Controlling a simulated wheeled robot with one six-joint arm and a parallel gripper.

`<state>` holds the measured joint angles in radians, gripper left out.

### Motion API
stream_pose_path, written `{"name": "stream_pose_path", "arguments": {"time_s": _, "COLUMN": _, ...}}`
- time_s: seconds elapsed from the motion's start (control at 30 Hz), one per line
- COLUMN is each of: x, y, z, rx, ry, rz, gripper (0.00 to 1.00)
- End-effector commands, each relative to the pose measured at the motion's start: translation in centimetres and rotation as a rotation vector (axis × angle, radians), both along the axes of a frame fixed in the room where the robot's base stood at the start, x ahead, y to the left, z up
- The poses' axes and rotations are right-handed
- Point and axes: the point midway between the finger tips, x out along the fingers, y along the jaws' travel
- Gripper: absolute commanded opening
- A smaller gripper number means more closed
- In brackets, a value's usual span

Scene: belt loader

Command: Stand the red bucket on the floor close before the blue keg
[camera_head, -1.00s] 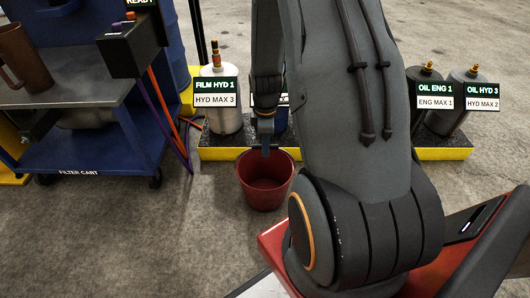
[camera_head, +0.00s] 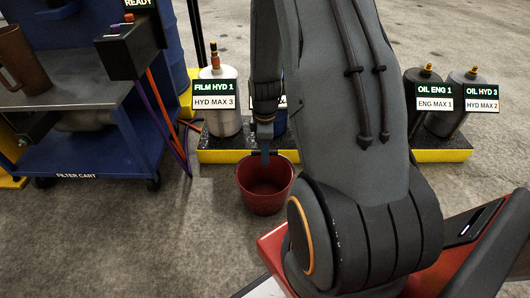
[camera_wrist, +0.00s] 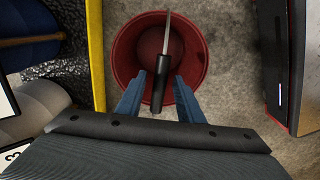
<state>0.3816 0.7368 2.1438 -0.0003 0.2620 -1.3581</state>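The red bucket (camera_head: 265,192) stands upright on the floor just in front of the yellow-edged tray, roughly before the blue keg (camera_head: 281,120). Most of the keg is hidden behind my arm. A dark blue rounded body (camera_wrist: 28,24) shows at the upper left of the wrist view. My gripper (camera_head: 265,153) is at the bucket's rim height or above it. In the wrist view, its two blue fingers (camera_wrist: 160,82) are apart, with gaps on both sides of the bucket's black handle grip (camera_wrist: 159,88). The bucket (camera_wrist: 128,60) lies below them.
The tray's yellow edge (camera_head: 438,156) runs behind the bucket, with a narrow floor gap. A blue filter cart (camera_head: 95,155) stands at left. Floor between cart and bucket is clear.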

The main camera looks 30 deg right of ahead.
Motion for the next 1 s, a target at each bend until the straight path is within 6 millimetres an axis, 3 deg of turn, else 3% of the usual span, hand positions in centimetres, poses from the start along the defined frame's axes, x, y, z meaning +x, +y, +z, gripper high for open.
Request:
{"name": "stream_pose_path", "arguments": {"time_s": 0.5, "x": 0.0, "y": 0.0, "z": 9.8, "rx": -0.001, "ry": -0.003, "rz": 0.000, "gripper": 0.34}}
{"name": "stream_pose_path", "arguments": {"time_s": 0.7, "x": 0.1, "y": 0.0, "z": 11.6, "rx": 0.000, "ry": -0.002, "rz": 0.000, "gripper": 0.34}}
{"name": "stream_pose_path", "arguments": {"time_s": 1.0, "x": 0.2, "y": 0.4, "z": 12.1, "rx": 0.000, "ry": -0.002, "rz": -0.001, "gripper": 0.34}}
